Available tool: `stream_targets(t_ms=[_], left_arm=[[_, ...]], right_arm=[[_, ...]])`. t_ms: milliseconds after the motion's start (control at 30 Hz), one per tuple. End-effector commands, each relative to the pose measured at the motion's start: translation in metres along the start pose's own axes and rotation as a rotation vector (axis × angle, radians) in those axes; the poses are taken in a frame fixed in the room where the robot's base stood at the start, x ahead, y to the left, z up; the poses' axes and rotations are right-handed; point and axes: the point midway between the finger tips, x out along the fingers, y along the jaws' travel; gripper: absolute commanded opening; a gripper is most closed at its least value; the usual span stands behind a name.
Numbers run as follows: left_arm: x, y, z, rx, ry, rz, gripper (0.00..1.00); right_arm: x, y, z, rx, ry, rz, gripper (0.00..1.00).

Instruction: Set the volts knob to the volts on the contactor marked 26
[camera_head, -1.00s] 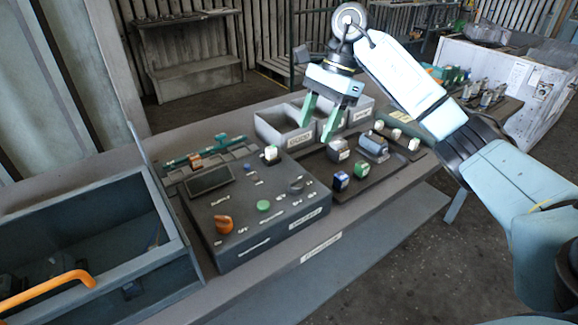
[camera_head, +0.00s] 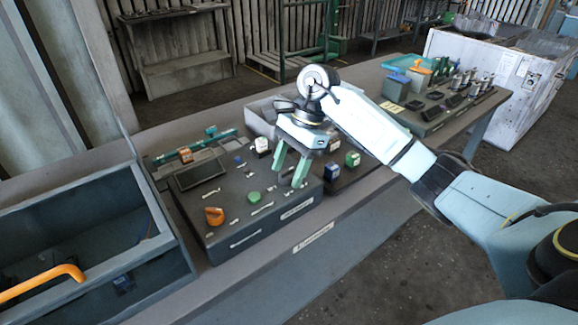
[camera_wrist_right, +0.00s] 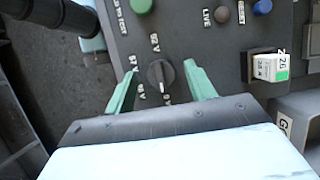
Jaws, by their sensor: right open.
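The volts knob (camera_wrist_right: 160,75) is a dark round knob with a pale pointer line, seen in the right wrist view with several volt labels around it. The pointer line is toward the bottom of that view. My right gripper (camera_head: 288,175) is open, its green fingers over the right part of the control panel (camera_head: 225,235). In the wrist view the fingers lie either side of the knob; contact cannot be told. The white contactor marked 26 (camera_wrist_right: 268,66) has a green patch and sits in a dark socket; its volts are too small to read. It also shows in the head view (camera_head: 262,145).
A green button (camera_head: 254,197) and an orange knob (camera_head: 214,216) are on the panel. Blue (camera_head: 331,172) and green (camera_head: 352,159) blocks stand to its right. An open grey box (camera_head: 100,285) with an orange handle (camera_head: 40,283) is at the left.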

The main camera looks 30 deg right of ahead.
Motion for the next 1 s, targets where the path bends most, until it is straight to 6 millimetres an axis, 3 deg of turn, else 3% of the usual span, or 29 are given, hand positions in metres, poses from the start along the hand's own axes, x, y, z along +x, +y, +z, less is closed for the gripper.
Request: stream_targets(t_ms=[67, 400, 733, 1000], left_arm=[[-0.0001, 0.0006, 0.0048, 0.000, -0.008, 0.001, 0.00], [-0.0001, 0.0012, 0.0098, 0.000, -0.017, 0.002, 0.00], [0.0007, 0.0013, 0.0080, 0.000, -0.014, 0.002, 0.00], [0.0032, 0.0009, 0.0048, 0.000, -0.007, 0.001, 0.00]], right_arm=[[-0.0002, 0.0000, 0.0001, 0.000, 0.000, 0.000, 0.55], [-0.0005, 0.0000, 0.0000, 0.000, 0.000, 0.000, 0.11], [-0.0007, 0.0006, -0.0007, 0.043, 0.001, -0.018, 0.11], [-0.0007, 0.0020, -0.0011, 0.200, 0.002, -0.084, 0.11]])
